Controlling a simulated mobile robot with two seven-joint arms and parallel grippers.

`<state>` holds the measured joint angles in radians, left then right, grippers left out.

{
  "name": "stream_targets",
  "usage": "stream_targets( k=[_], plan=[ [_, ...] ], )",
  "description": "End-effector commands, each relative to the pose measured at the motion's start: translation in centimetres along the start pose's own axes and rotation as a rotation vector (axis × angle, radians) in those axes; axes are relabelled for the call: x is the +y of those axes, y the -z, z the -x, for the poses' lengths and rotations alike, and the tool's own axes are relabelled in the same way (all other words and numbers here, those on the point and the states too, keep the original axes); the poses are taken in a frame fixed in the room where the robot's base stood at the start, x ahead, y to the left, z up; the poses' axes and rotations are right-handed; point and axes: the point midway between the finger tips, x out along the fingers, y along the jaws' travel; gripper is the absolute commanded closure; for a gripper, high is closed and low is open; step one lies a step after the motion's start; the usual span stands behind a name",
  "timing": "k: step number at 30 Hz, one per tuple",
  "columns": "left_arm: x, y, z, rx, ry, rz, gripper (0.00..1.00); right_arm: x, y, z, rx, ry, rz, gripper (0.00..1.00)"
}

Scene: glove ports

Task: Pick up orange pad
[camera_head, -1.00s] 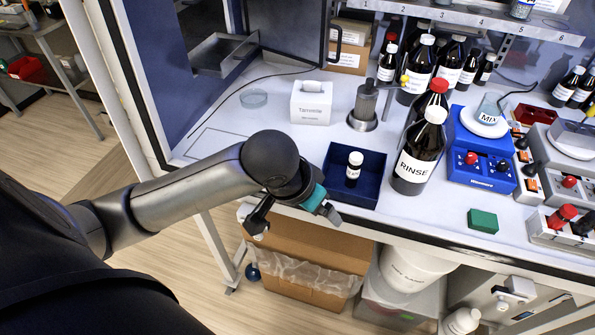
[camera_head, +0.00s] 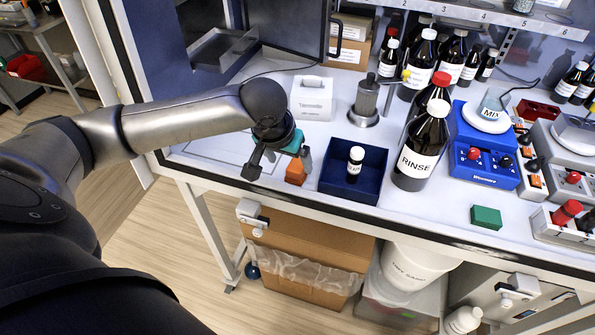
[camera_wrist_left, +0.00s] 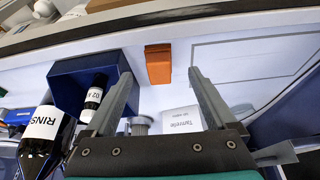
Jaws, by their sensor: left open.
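The orange pad (camera_head: 295,173) is a small block on the white bench, just left of the dark blue tray, near the front edge. It shows whole in the left wrist view (camera_wrist_left: 158,64), between the lines of the two fingers and beyond their tips. My left gripper (camera_head: 277,168) is open and empty, over the bench beside the pad, with its fingers spread. In the head view one fingertip partly overlaps the pad. I see no contact. My right gripper is not in view.
The blue tray (camera_head: 374,187) holds a small bottle (camera_head: 355,162). A white Tarrrolle box (camera_head: 312,98) and a metal cylinder (camera_head: 367,100) stand behind. The RINSE bottle (camera_head: 420,150) stands right of the tray. A green block (camera_head: 486,217) lies further right. Bench left of the pad looks clear.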

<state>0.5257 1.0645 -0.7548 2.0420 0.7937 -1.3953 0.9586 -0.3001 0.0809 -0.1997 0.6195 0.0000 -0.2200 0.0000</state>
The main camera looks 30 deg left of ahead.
Motion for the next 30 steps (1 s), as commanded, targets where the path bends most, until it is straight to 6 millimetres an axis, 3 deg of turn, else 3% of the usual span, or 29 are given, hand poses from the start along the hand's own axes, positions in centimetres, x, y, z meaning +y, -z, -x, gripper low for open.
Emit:
stream_targets(
  k=[10,19,29,30],
  plan=[
    [0.1,0.4,-2.6,0.002,-0.001,0.0,0.1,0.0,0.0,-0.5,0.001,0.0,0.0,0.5],
    [0.2,1.1,-6.2,0.001,0.0,0.0,0.1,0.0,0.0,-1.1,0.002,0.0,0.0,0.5],
    [0.2,1.1,-6.8,0.002,0.0,-0.003,0.1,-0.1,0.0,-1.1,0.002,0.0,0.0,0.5],
    [0.2,1.1,-6.8,0.002,0.0,-0.003,0.13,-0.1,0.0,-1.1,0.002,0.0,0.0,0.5]
  ],
)
